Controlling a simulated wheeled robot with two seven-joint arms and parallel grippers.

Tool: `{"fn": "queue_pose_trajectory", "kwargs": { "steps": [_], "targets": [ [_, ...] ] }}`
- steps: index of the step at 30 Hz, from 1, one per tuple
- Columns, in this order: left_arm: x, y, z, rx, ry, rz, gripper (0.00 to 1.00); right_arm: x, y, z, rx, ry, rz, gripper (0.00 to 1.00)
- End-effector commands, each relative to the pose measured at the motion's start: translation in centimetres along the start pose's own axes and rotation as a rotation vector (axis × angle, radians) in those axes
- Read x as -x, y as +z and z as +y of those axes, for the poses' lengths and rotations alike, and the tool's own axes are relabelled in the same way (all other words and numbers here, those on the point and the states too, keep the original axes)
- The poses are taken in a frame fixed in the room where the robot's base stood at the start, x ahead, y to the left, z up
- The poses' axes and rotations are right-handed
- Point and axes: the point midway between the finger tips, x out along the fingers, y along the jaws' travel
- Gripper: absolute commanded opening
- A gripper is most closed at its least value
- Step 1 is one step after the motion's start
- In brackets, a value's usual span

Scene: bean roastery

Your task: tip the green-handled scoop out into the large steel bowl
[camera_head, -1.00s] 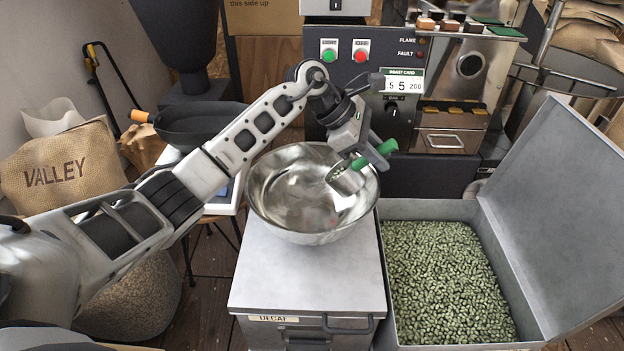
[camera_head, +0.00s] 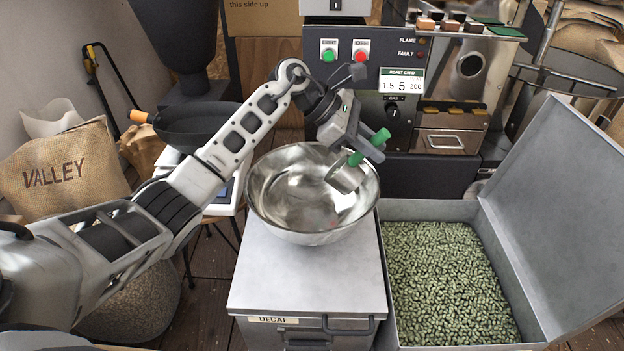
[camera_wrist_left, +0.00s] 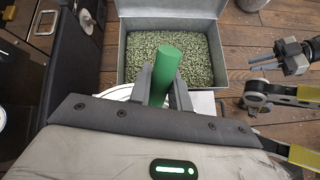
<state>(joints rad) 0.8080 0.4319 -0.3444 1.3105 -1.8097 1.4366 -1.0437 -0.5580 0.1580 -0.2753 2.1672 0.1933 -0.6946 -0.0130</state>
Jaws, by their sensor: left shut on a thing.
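The large steel bowl (camera_head: 285,205) stands on a grey bin; no beans can be made out in it. My left gripper (camera_head: 368,148) is shut on the green handle (camera_head: 381,136) of the scoop, above the bowl's right side. The scoop's steel cup (camera_head: 344,178) hangs tilted over the inside of the bowl, near its right rim. What the cup holds cannot be made out. In the left wrist view the green handle (camera_wrist_left: 166,65) sits between the two fingers; the cup is hidden. My right gripper (camera_wrist_left: 268,62) shows at the right there, away from the scoop.
An open steel box of green beans (camera_head: 388,290) stands right of the bowl, its raised lid (camera_head: 555,220) on the right. The bin top (camera_head: 290,275) is clear in front of the bowl. A black pan (camera_head: 200,128) is at left, and the roaster panel (camera_head: 345,80) stands behind.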

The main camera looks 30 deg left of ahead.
Motion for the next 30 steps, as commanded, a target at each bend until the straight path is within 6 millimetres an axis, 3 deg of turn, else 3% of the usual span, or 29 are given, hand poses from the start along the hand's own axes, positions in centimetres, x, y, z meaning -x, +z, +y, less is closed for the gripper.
{"fn": "queue_pose_trajectory", "kwargs": {
  "steps": [30],
  "targets": [
    [1.8,0.0,0.4,0.027,-0.002,-0.136,0.00,-0.5,0.6,-0.1,-0.004,-0.008,-0.003,0.19]
  ]
}}
